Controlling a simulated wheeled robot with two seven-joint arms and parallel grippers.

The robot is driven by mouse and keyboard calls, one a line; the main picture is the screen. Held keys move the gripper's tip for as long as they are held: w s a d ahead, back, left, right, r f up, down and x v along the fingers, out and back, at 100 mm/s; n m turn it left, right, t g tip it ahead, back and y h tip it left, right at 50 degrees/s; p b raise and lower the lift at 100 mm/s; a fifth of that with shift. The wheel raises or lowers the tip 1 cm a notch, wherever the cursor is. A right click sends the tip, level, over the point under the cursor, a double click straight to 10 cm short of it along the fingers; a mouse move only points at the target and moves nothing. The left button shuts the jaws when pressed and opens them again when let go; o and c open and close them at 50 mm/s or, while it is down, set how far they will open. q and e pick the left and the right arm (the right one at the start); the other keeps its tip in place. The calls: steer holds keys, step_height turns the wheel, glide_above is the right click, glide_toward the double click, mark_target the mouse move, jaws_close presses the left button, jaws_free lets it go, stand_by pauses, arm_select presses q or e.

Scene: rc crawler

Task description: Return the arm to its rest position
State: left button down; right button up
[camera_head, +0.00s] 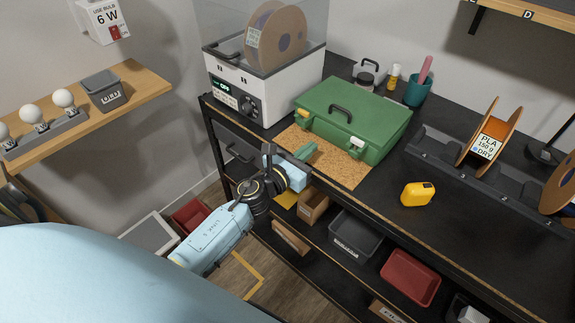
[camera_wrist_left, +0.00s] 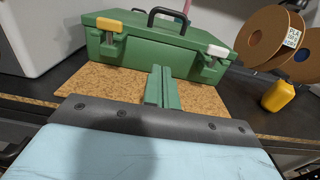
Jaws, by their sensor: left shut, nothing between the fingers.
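My left arm comes in from the lower left in the head view. My left gripper (camera_head: 305,152) is over the front edge of the cork mat (camera_head: 341,169), in front of the green case (camera_head: 352,118). Its green fingers are together with nothing between them. In the left wrist view the shut fingers (camera_wrist_left: 162,88) point at the front of the green case (camera_wrist_left: 165,50), between its yellow latch and its white latch. Whether the fingertips touch the case is unclear. The case lid is down. My right gripper is in neither view.
A white dryer box (camera_head: 264,84) holding a spool stands left of the case. A yellow object (camera_head: 417,194) and an upright spool (camera_head: 484,137) are to its right. Bins, including a red one (camera_head: 410,277), fill the lower shelf. A wall shelf (camera_head: 132,90) holds bulbs.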

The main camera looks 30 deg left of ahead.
arm_select(q)
steer(key=s+a, duration=0.1)
steer(key=s, duration=0.5)
steer(key=s+a+f+n+g+y+b, duration=0.1)
steer(key=s+f+n+g, duration=0.4)
steer(key=f, duration=0.6)
steer(key=s+f+n+y+b, duration=0.1)
steer(key=s+f+n, duration=0.3)
steer(key=f+n, duration=0.5)
steer(key=s+a+f+n+g+y+b, duration=0.1)
steer(key=s+f+n+g, duration=0.3)
steer(key=f, duration=0.8)
steer(key=s+f+n+g, duration=0.2)
steer(key=s+f+n, duration=0.3)
steer(key=s, duration=0.4)
steer(key=s+f+n+g+b, duration=0.1)
steer(key=s+f+n+g, duration=0.2)
steer(key=s+f+n, duration=0.3)
steer(key=s+f+n+g, duration=0.2)
steer(key=s+f+n, duration=0.4)
steer(key=s, duration=0.8)
steer(key=shift+s+d+n+g+b, duration=0.25)
steer(key=shift+d+n+g+b, duration=0.1)
steer(key=shift+d, duration=0.1)
